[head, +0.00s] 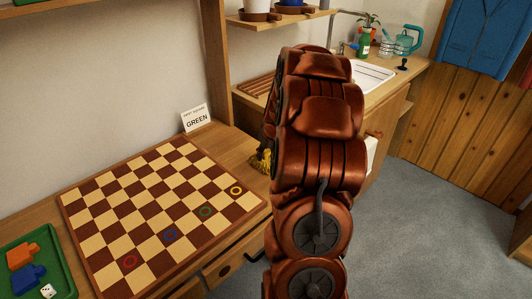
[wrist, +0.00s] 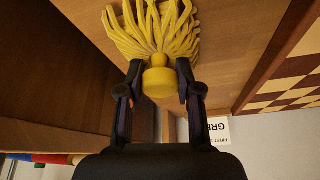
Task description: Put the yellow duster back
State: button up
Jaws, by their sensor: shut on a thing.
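The yellow duster (wrist: 158,35) is in the wrist view, its strands spread towards the top of the picture and its round yellow end (wrist: 160,82) between the fingers. My gripper (wrist: 160,88) is shut on it. In the head view only a bit of the duster's yellow strands (head: 261,161) shows left of my brown arm, by the right end of the desk. My arm hides the gripper and most of the duster there. I cannot tell whether the strands touch the wood.
A checkered board (head: 150,210) with coloured rings lies on the desk, with a GREEN card (head: 196,118) behind it. A green tray (head: 38,262) holds pieces and a die. A shelf (head: 270,22) with pots and a sink counter (head: 373,76) stand behind my arm.

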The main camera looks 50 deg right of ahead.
jog(key=shift+f, duration=0.15)
jog(key=o, duration=1.1)
jog(key=v, duration=1.2)
jog(key=s+a+n+g+y, duration=0.1)
jog(key=s+a+g, duration=0.15)
jog(key=a, duration=0.95)
jog(key=s+a+n+g+y, duration=0.1)
jog(key=s+a, duration=0.3)
jog(key=a, duration=0.9)
jog(key=s+a+f+g, duration=0.1)
jog(key=s+a+g, duration=0.1)
jog(key=s+a, duration=0.3)
jog(key=s+a+f+n+g, duration=0.1)
jog(key=s+a, duration=0.5)
jog(key=s, duration=0.8)
jog(key=shift+s+g+h, duration=0.3)
jog(key=shift+g+h, duration=0.05)
jog(key=shift+h, duration=0.05)
